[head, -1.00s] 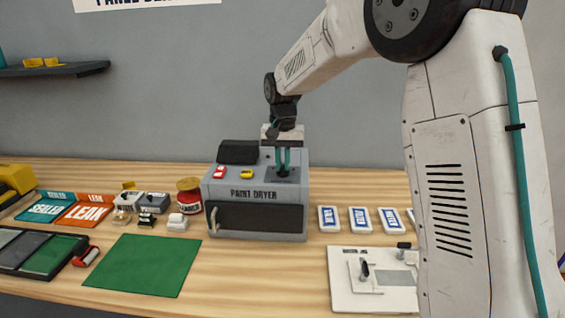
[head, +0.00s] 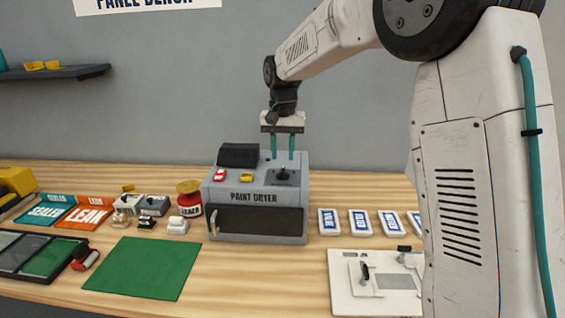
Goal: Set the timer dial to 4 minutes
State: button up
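The paint dryer (head: 255,195) is a grey box on the wooden bench with a dark door panel in front. The timer dial (head: 282,173) is a small dark knob on a dark plate at the right of its sloped top. The dial's marks and setting are too small to read. My gripper (head: 282,157) has two teal fingers pointing down, spread apart with nothing between them. It is above and behind the dial in the picture, apart from it.
A red button (head: 220,175), a yellow button (head: 246,178) and a dark raised box (head: 238,155) are also on the dryer top. A red jar (head: 189,205) stands to its left, labelled white blocks (head: 329,222) to its right. A green mat (head: 145,267) lies in front.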

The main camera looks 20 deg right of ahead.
aim_at(283, 169)
jog(key=shift+r, duration=1.6)
jog(key=shift+s+f+n, duration=0.2)
jog(key=shift+f+n, duration=0.15)
jog(key=shift+n, duration=0.05)
jog(key=shift+n+g, duration=0.5)
jog(key=shift+n, duration=0.1)
jog(key=s, duration=0.1)
jog(key=s+f, duration=0.1)
jog(key=s, duration=0.1)
jog(key=s+f, duration=0.1)
jog(key=s, duration=0.1)
jog(key=shift+s+d, duration=0.15)
jog(key=shift+d, duration=0.1)
jog(key=s+d+n+t, duration=0.2)
jog(key=s+d, duration=0.1)
jog(key=s, duration=3.1)
jog(key=shift+s+r+n, duration=0.3)
jog(key=shift+s, duration=0.1)
